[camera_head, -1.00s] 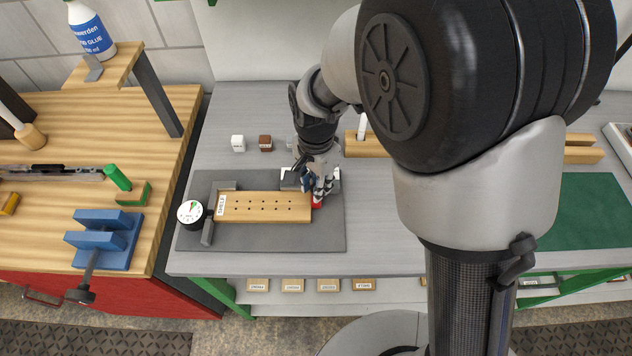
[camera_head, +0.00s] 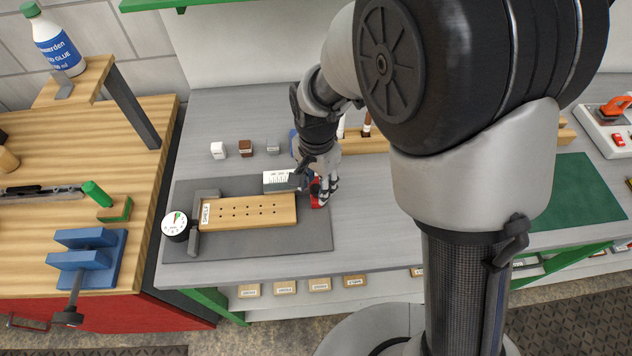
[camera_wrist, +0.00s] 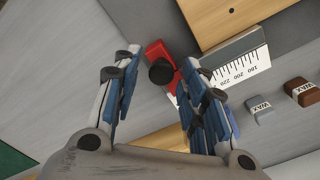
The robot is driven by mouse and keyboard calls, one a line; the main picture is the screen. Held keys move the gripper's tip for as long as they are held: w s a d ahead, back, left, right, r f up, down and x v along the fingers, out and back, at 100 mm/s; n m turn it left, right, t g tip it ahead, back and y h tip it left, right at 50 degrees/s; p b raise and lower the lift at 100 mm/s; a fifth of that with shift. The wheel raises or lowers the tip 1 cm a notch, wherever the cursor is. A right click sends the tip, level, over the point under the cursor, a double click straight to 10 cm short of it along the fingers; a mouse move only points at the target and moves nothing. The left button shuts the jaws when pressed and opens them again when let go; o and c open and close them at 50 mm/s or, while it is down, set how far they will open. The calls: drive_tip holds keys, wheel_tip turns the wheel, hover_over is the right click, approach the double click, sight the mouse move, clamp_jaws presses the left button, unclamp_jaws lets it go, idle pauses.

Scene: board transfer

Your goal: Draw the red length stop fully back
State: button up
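The red length stop (camera_head: 317,190) sits at the right end of the white-faced scale (camera_head: 279,181), with a gap between it and the board's right end. In the wrist view the red stop (camera_wrist: 157,50) carries a round black knob (camera_wrist: 161,72), and the scale (camera_wrist: 250,66) shows numbers up to 220. The wooden board (camera_head: 248,212), labelled SHELF, lies on the grey mat. My gripper (camera_wrist: 159,58) is over the stop, one finger each side of the knob, with visible gaps; it looks open. My fingers partly hide the stop in the head view.
A dial gauge (camera_head: 175,224) stands at the board's left end. Small blocks (camera_head: 246,148) lie behind the scale. A wooden rail (camera_head: 365,145) with upright pieces stands behind my gripper. The grey bench to the right of the stop is clear up to my arm.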

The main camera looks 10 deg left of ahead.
sight(318, 188)
drive_tip(key=shift+r, duration=0.1)
wheel_tip(318, 188, up, 12)
idle(0.6)
idle(0.4)
drive_tip(key=s+d+r+n+t, duration=0.1)
drive_tip(key=s+d+r+n, duration=0.1)
drive_tip(key=s+d+r, duration=0.3)
drive_tip(key=s+d+r+n+t, duration=0.1)
drive_tip(key=s+d+r, duration=0.15)
drive_tip(key=d, duration=0.45)
drive_tip(key=s+d+n+t, duration=0.2)
drive_tip(key=s+d+n, duration=0.1)
drive_tip(key=s+d, duration=0.5)
drive_tip(key=shift+s+r+t, duration=0.3)
drive_tip(key=shift+s+r, duration=0.15)
